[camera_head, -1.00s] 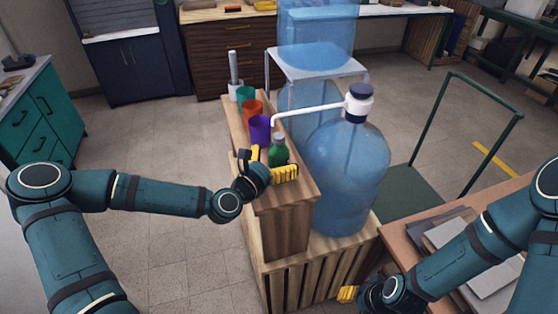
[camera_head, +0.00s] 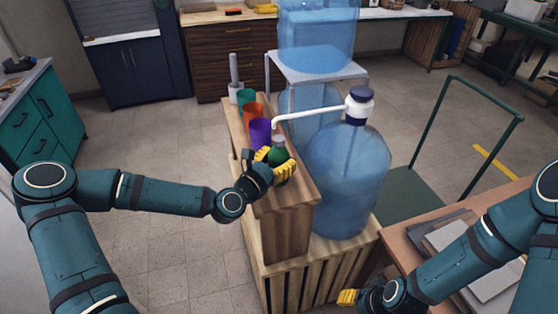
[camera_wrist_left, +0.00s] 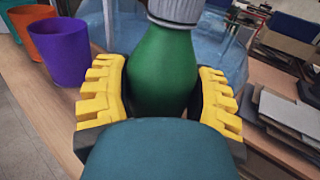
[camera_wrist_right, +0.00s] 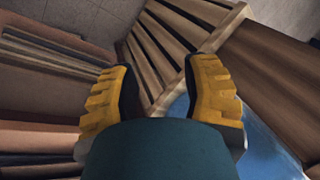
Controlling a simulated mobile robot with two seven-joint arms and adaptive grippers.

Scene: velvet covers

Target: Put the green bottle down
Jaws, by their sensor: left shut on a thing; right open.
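The green bottle (camera_head: 279,156) with a grey cap is on the narrow wooden stand (camera_head: 288,205), in front of the purple cup. My left gripper (camera_head: 274,165) is shut on the bottle, one yellow finger on each side. In the left wrist view the bottle (camera_wrist_left: 165,70) is upright between the fingers (camera_wrist_left: 163,95); its base is hidden, so I cannot tell whether it touches the stand. My right gripper (camera_head: 350,296) is low at the crate's right side. In the right wrist view it (camera_wrist_right: 160,95) is open and empty.
Purple (camera_head: 260,132), orange (camera_head: 252,113) and teal (camera_head: 246,97) cups line the stand behind the bottle. A large blue water jug (camera_head: 345,175) with a white spout stands close on the right. Free stand top lies in front of the bottle.

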